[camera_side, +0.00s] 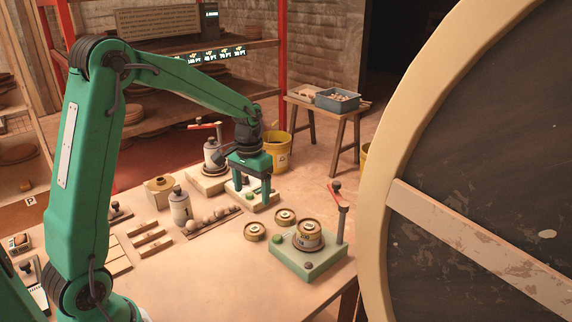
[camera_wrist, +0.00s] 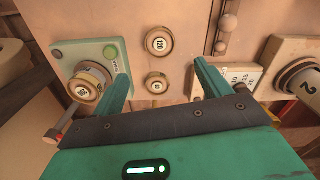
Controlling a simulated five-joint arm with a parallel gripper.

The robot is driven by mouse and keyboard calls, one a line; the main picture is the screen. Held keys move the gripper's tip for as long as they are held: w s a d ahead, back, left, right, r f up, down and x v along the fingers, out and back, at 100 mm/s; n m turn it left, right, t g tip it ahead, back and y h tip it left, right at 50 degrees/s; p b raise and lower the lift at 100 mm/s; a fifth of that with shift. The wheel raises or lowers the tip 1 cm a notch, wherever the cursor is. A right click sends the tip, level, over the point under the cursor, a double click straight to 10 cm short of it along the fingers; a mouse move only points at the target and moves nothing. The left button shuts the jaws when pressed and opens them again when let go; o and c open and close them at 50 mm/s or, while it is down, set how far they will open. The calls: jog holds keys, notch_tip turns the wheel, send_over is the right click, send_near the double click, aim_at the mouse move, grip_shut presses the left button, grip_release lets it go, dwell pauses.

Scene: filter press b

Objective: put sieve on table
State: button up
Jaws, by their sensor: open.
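Two round brass-rimmed sieves lie flat on the wooden table (camera_side: 195,272): one (camera_side: 255,231) and another (camera_side: 285,216). In the wrist view they show as a larger disc (camera_wrist: 158,41) and a smaller one (camera_wrist: 156,83), with dark numbers on pale centres. A further numbered sieve (camera_side: 308,234) sits on the pale green press (camera_side: 290,258); it also shows in the wrist view (camera_wrist: 84,88). My gripper (camera_side: 255,199) is open and empty, pointing down behind the loose sieves, above a pale block. Its fingers (camera_wrist: 161,70) are apart with nothing between them.
The press has an upright red-handled lever (camera_side: 341,208) at its right. A second press (camera_side: 208,178) stands at the back left. The table front is clear. A large wheel fills the right.

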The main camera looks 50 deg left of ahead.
dwell(0.4)
jog(key=s+d+r+m+t, duration=0.1)
jog(key=s+d+r+t, duration=0.2)
jog(key=s+d+r, duration=0.5)
jog(key=s+d+r+t, duration=0.1)
jog(key=s+r, duration=0.1)
jog(key=s, duration=0.4)
jog(key=s+d+r+m+t, duration=0.1)
jog(key=s+r, duration=0.1)
jog(key=s, duration=0.4)
jog(key=shift+d+t, duration=0.25)
jog(key=shift+t, duration=0.05)
dwell(0.8)
